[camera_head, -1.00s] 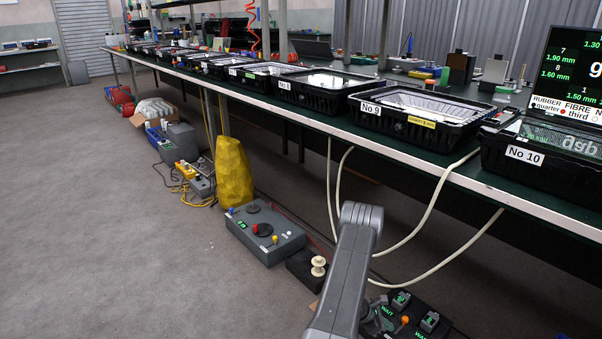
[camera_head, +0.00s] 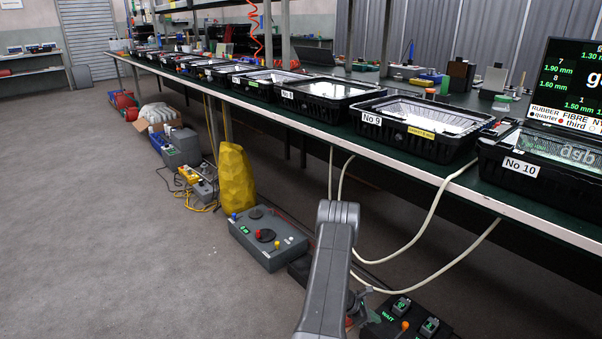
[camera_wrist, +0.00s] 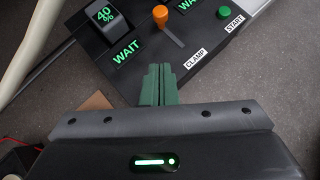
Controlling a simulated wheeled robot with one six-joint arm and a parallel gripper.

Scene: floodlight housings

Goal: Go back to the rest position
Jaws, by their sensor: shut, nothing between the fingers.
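My gripper (camera_wrist: 156,88) shows in the wrist view with its two green fingers pressed together and nothing between them. It points toward a dark control box (camera_wrist: 190,45) on the floor that carries lit WAIT signs, an orange lever and a green START button. The fingers appear apart from the box, though the gap is hard to judge. The same control box (camera_head: 412,318) shows there at the lower right of my arm.
A long bench (camera_head: 480,191) holds a row of black housings, including No 9 (camera_head: 415,153) and No 10 (camera_head: 505,176). White cables (camera_head: 440,215) hang in front of it. A grey switch box (camera_head: 267,254) and a yellow faceted object (camera_head: 235,177) stand left of my arm. The left floor is clear.

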